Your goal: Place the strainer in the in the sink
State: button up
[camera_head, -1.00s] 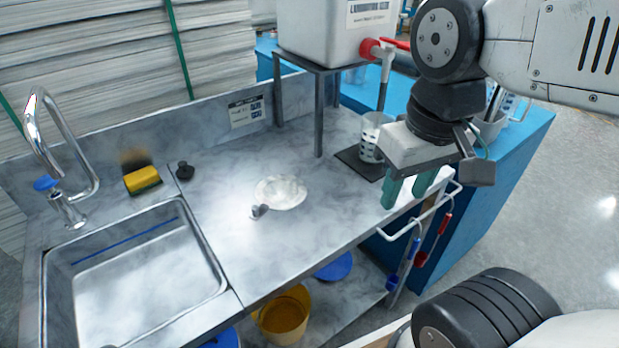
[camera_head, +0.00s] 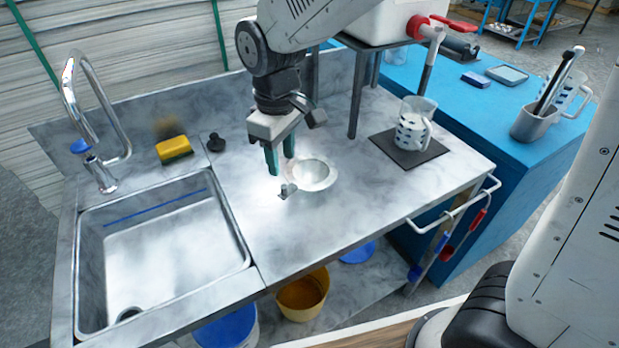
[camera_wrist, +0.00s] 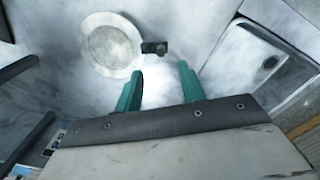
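The strainer (camera_head: 316,175) is a pale round dish with a wide rim and a small grey handle block (camera_head: 287,190) at its front left. It lies on the metal counter, right of the sink (camera_head: 240,226). In the wrist view the strainer (camera_wrist: 108,46) is at upper left, its handle block (camera_wrist: 154,47) pointing right. My gripper (camera_head: 280,168) has green fingers, apart and empty, just above and behind the handle block. In the wrist view the fingers (camera_wrist: 160,82) straddle the space below the handle. The sink (camera_wrist: 262,62) also shows at upper right there.
The faucet (camera_head: 103,120) rises behind the sink. A yellow sponge (camera_head: 174,148) and a black knob (camera_head: 215,142) sit along the back. A measuring cup (camera_head: 413,125) stands on a dark mat (camera_head: 436,151) at the right, beside the stand's leg. The counter's front is clear.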

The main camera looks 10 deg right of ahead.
aim_at(284, 184)
notch_tip(284, 184, down, 7)
jog(key=shift+s+f, duration=0.1)
grip_shut()
dwell(0.3)
